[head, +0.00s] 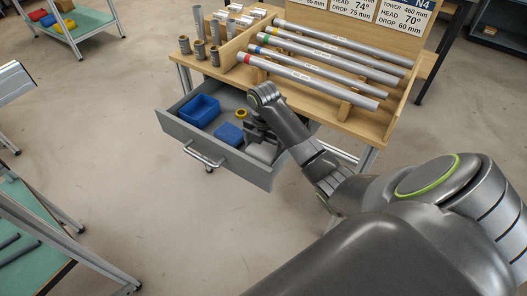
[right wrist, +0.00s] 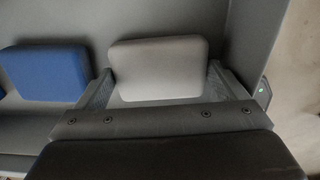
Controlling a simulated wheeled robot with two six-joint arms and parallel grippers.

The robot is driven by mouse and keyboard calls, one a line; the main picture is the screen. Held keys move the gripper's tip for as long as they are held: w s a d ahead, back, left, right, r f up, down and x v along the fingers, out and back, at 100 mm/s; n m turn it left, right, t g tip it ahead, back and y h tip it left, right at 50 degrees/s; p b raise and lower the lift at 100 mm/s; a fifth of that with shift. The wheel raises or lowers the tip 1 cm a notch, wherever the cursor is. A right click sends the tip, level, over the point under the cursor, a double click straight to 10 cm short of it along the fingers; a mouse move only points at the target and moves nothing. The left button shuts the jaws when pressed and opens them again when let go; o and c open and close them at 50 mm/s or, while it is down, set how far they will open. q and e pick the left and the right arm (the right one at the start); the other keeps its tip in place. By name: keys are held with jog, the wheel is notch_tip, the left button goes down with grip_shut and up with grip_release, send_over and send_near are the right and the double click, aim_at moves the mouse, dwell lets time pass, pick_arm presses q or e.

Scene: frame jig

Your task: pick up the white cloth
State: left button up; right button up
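The white cloth (head: 264,152) is a pale, folded pad with rounded corners lying in the open grey drawer (head: 228,158). In the right wrist view the white cloth (right wrist: 160,66) sits between the two fingers of my right gripper (right wrist: 160,84). The fingers are wide apart, one along each side of the cloth; whether they touch it is hard to tell. In the head view my right gripper (head: 258,137) is down inside the drawer, partly hidden by its own arm. My left gripper is not in view.
A blue cloth (head: 229,133) lies left of the white one, with a blue bin (head: 200,110) and a yellow ring (head: 241,114) behind. The drawer walls stand close around the gripper. The bench (head: 345,118) above holds long metal tubes (head: 315,75).

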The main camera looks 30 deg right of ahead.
aim_at(264, 149)
jog(key=c, duration=0.5)
jog(key=shift+o, duration=0.2)
jog(key=shift+r, duration=0.1)
jog(key=shift+r, duration=0.4)
notch_tip(264, 149, up, 5)
jog(key=shift+r+p, duration=0.2)
jog(key=shift+p, duration=1)
jog(key=shift+r+p, duration=1.85)
jog(key=shift+p, duration=0.05)
